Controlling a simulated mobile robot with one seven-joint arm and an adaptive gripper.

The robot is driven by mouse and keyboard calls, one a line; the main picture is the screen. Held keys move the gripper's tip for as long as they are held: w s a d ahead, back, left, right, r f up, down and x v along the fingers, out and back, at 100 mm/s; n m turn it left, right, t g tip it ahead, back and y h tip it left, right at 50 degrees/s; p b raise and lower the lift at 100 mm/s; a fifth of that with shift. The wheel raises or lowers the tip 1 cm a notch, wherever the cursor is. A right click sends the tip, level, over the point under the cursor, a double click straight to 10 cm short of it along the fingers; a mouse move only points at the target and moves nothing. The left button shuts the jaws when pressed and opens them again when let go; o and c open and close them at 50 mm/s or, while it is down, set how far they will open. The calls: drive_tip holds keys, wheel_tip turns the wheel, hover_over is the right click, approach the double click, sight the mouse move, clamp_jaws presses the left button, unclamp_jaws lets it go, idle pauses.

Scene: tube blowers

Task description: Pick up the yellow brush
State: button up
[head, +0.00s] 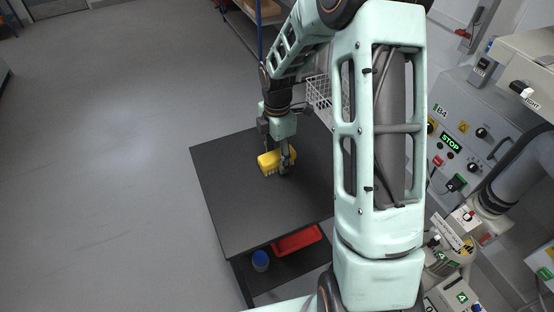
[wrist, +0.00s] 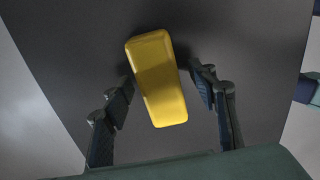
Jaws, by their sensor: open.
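The yellow brush (head: 271,161) lies on the dark table top (head: 240,215) in the head view, directly at my gripper (head: 277,166). In the wrist view the yellow brush (wrist: 158,80) is a rounded yellow block, slightly tilted in the picture. My gripper (wrist: 163,85) is open, with one finger on each side of the brush. The underside of the brush is mostly hidden.
A red bin (head: 297,240) and a blue container (head: 260,260) sit on the shelf below the table top. A white wire basket (head: 320,92) is behind the table. A grey control panel (head: 470,130) stands at the right. Open floor (head: 100,170) lies at the left.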

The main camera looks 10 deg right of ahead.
drive_tip(key=shift+f, duration=0.2)
drive_tip(key=c, duration=1.3)
drive_tip(key=shift+r, duration=0.15)
drive_tip(key=shift+r, duration=0.6)
drive_tip(key=s+d+r, duration=0.2)
drive_tip(key=s+r, duration=0.9)
drive_tip(key=s, duration=0.2)
drive_tip(key=shift+s+d+r+p, duration=0.3)
drive_tip(key=shift+s+p, duration=0.1)
